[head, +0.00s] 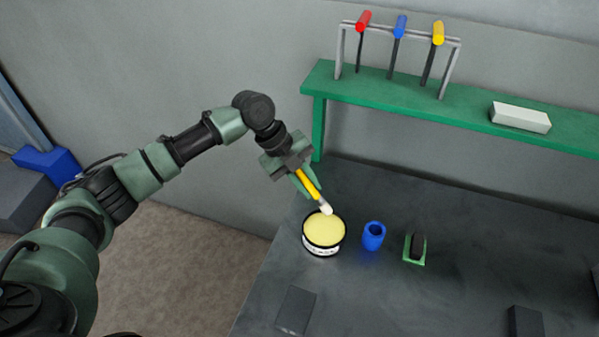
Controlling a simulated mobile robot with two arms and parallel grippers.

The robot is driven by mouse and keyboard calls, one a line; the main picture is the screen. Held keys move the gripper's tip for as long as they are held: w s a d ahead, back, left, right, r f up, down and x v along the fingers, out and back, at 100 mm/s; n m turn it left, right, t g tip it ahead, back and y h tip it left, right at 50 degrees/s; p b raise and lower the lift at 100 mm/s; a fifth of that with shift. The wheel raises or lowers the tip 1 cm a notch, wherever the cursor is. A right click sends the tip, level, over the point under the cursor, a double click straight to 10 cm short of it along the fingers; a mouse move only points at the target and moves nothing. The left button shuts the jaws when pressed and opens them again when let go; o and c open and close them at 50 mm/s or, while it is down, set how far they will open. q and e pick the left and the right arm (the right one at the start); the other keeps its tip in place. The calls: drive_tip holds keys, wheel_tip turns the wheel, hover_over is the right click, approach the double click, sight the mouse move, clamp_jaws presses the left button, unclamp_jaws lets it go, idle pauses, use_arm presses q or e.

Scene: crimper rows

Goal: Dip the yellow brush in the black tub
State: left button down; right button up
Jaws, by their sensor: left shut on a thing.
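The yellow brush (308,185) is held in my left gripper (306,184), which is shut on its handle. The brush slants down to the right, with its pale tip over the far side of the black tub (322,250). The black tub stands on the dark table, has a white label and shows a yellow surface inside its rim. The tip overlaps the tub's far rim in the picture; I cannot tell whether it touches the yellow surface. My right gripper is not in view.
A blue cup (373,236) stands right of the tub, then a green holder (414,260) with a dark item. A flat dark rectangle (295,310) lies in front. Behind, a green shelf (400,103) carries a rack of red, blue and yellow-handled tools and a white block (520,117).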

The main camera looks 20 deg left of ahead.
use_arm(q)
wheel_tip(320, 180, down, 6)
drive_tip(key=b, duration=0.5)
idle(0.7)
drive_tip(key=shift+f+b, duration=0.3)
drive_tip(key=shift+f, duration=0.3)
idle(0.5)
drive_tip(key=shift+s+f, duration=0.15)
idle(0.8)
wheel_tip(320, 180, up, 7)
drive_tip(key=p, duration=0.5)
drive_tip(key=shift+p, duration=0.4)
